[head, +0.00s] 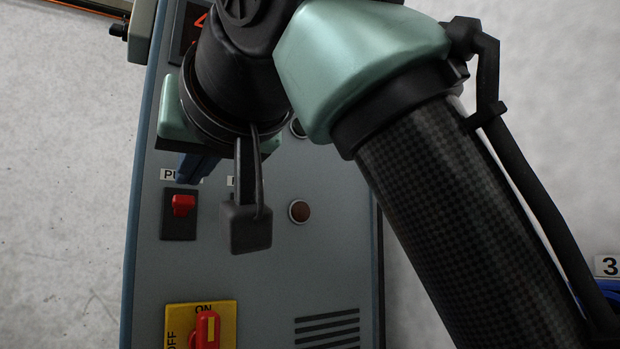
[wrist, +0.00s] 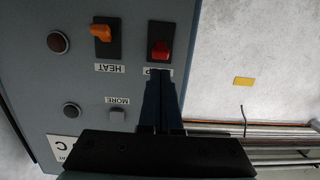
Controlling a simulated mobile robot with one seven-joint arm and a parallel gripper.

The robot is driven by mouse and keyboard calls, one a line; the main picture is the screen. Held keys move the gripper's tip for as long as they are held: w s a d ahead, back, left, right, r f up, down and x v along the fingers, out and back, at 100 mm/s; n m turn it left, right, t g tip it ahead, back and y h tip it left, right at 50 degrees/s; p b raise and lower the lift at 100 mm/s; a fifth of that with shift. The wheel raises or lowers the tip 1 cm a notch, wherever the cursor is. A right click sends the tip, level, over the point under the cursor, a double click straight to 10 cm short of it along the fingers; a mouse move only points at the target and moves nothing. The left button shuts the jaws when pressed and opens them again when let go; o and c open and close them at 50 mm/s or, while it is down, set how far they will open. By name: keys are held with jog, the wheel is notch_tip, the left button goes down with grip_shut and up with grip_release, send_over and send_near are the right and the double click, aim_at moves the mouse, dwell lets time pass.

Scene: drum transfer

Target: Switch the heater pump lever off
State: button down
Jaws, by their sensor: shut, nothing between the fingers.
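The pump lever (head: 183,205) is a small red lever on a dark plate, under a label that starts "PU". It sits in the upper half of its plate. In the wrist view, which sees the panel upside down, the red lever (wrist: 159,50) sits at the label end of its plate. My gripper (wrist: 161,82) is shut and empty, its dark blue fingertips over the pump label, just short of the lever; contact cannot be told. In the head view the fingers (head: 193,168) show just above the lever, partly hidden by my wrist.
An orange lever (wrist: 101,32) labelled HEAT is beside the pump lever, hidden in the head view. A red rotary switch (head: 206,330) on a yellow ON/OFF plate is lower on the panel.

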aim_at(182, 206)
jog(key=shift+p+x, duration=0.45)
jog(key=shift+x, duration=1.15)
jog(key=shift+f+t+b, duration=0.25)
jog(key=shift+t+b, duration=0.05)
jog(key=shift+b, duration=0.4)
